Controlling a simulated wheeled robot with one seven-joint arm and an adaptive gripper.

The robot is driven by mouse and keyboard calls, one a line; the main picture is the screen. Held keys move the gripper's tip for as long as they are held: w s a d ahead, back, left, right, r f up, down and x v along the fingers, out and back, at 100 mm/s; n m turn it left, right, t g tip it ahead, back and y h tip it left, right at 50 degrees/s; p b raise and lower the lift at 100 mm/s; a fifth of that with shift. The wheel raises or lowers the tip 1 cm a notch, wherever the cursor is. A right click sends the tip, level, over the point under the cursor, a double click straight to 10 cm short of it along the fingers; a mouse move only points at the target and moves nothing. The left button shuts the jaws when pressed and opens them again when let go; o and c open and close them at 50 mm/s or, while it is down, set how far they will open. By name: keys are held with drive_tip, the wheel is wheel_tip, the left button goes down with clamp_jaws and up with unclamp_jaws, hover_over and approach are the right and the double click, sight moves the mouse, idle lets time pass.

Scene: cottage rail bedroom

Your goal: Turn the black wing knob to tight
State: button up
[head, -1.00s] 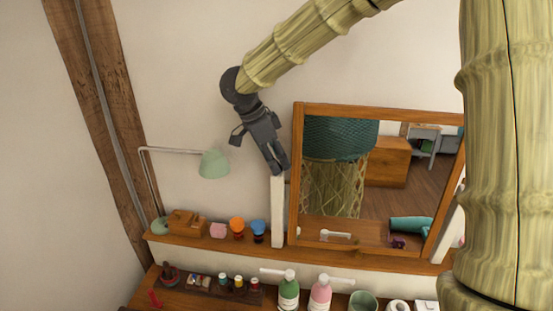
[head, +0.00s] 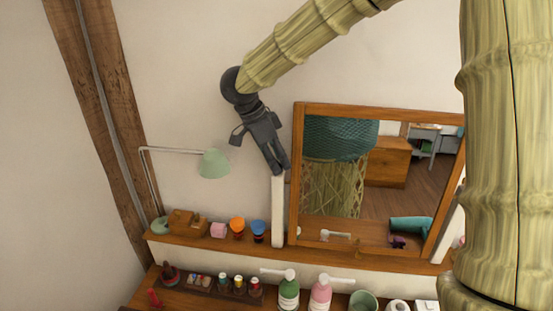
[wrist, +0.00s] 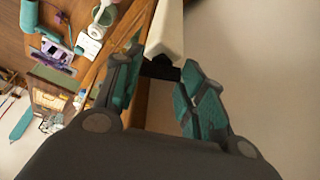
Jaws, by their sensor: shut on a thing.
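The black wing knob (wrist: 161,70) shows in the wrist view as a small dark piece at the end of the white post (wrist: 166,32). My gripper (wrist: 160,82) has one teal-padded finger on each side of it and is shut on it. In the head view my gripper (head: 280,168) points down at the top of the white post (head: 278,212), left of the wood-framed mirror (head: 296,170). The knob is hidden behind the fingers there, and I cannot read its angle or any tight mark.
The shelf (head: 205,245) below holds a green lamp (head: 214,163), a wooden box, and orange and blue cups. Green (head: 288,292) and pink (head: 320,293) pump bottles stand lower.

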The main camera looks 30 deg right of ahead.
drive_tip(key=o, duration=1)
drive_tip(key=shift+s+d, duration=0.1)
drive_tip(key=shift+s, duration=0.05)
drive_tip(key=shift+r, duration=0.15)
drive_tip(key=v, duration=1.2)
